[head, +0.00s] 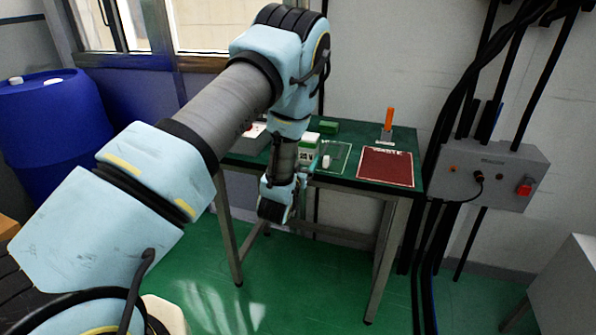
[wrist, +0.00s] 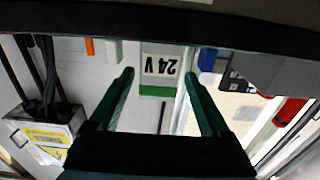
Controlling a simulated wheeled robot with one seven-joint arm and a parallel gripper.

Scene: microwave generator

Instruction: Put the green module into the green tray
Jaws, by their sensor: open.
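The green tray (head: 343,152) looks like a green-edged area just right of the module. A small white piece (head: 326,162) shows at its left side.
A red tray (head: 386,167) lies at the table's right, with an orange-topped stand (head: 388,124) behind it. A grey wall box (head: 494,172) with cables is right of the table (head: 404,143). A blue barrel (head: 52,125) stands far left.

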